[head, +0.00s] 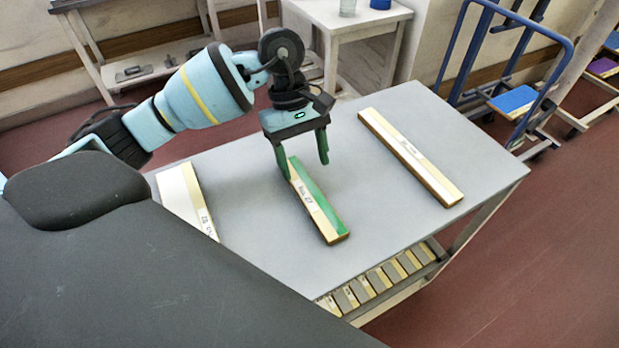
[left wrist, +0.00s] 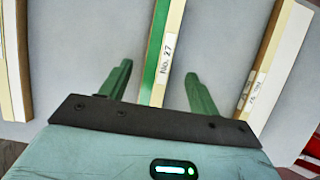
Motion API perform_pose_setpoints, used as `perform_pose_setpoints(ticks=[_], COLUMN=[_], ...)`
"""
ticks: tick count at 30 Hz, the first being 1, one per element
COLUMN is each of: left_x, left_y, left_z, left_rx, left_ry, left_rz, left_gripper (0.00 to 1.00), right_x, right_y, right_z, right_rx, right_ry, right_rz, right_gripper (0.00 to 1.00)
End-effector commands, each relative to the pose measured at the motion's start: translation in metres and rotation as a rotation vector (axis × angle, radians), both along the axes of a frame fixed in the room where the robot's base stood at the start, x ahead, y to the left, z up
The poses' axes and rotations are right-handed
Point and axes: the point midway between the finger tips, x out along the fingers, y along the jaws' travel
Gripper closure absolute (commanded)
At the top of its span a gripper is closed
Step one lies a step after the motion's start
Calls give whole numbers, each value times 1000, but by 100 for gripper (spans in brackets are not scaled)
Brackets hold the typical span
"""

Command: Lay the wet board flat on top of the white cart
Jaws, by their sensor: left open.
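A board labelled No. 27 with a green stripe (head: 325,205) lies flat on a grey tabletop (head: 400,235). It also shows in the left wrist view (left wrist: 158,50). Nothing shows clearly whether its paint is wet. My left gripper (head: 303,168) is open and empty at the far end of this board. In the left wrist view its fingers (left wrist: 158,72) stand on either side of the board, with a gap at each side. How far the fingertips are above the tabletop is hard to tell. My right gripper is out of view. Which piece is the white cart is not clear.
A white-faced board (head: 183,195) lies left of the green one and another (head: 410,155) lies right. Several boards sit on a lower shelf (head: 375,280). A white stand (head: 352,22) at the back holds a jar and a blue cup. A blue-framed rack (head: 555,90) stands back right.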

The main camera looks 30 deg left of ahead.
Motion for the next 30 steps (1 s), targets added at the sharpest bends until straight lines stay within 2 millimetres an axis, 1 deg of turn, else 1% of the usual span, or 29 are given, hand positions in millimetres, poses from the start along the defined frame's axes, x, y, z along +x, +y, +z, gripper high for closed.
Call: perform_pose_setpoints(ticks=[3, 6, 9, 12, 30], left_x=[5, 8, 10, 10, 10], left_y=[8, 13, 16, 18, 18], left_z=[20, 33, 43, 48, 50], left_rx=[1, 1, 1, 0, 0], left_ry=[-2, -1, -1, 1, 0], left_rz=[2, 1, 1, 0, 0], left_gripper=[38, 38, 38, 38, 38], right_x=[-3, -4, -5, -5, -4], right_y=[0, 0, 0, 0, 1], right_z=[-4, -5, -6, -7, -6], right_rx=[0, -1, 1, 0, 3], right_ry=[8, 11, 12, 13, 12], right_rz=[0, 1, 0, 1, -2], right_gripper=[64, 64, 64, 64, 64])
